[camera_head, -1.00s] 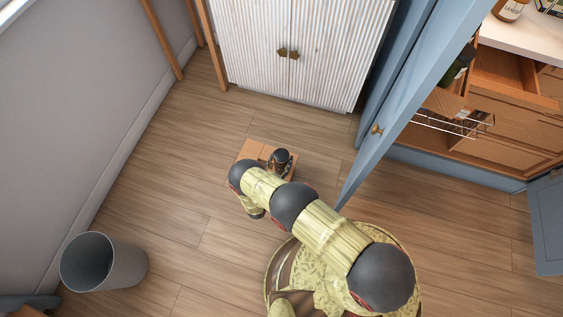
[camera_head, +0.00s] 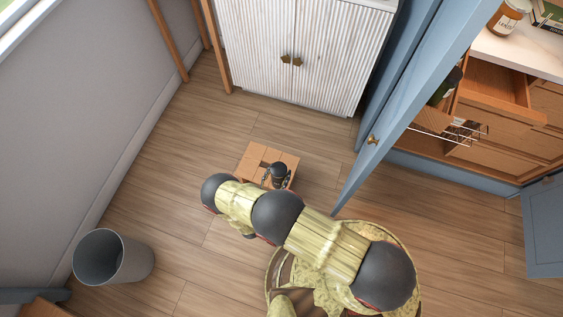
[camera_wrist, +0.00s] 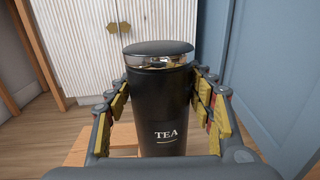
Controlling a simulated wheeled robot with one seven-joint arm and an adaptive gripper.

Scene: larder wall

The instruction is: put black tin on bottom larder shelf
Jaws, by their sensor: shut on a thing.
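The black tin (camera_wrist: 160,105) is a tall cylinder with a silver-banded dark lid and the word TEA on its front. In the wrist view it stands upright between the fingers of my gripper (camera_wrist: 160,100), which is shut on it. In the head view the tin (camera_head: 279,172) shows small, at or over a low wooden stool (camera_head: 254,159). I cannot tell whether the tin touches the stool. The larder (camera_head: 500,110) is at the upper right, with a wire rack and wooden drawers; its bottom shelf cannot be made out.
A blue door (camera_head: 400,115) stands open between the stool and the larder. A white ribbed cabinet (camera_head: 300,50) is at the back. A grey bin (camera_head: 112,258) stands at the left by the wall. The floor between bin and stool is clear.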

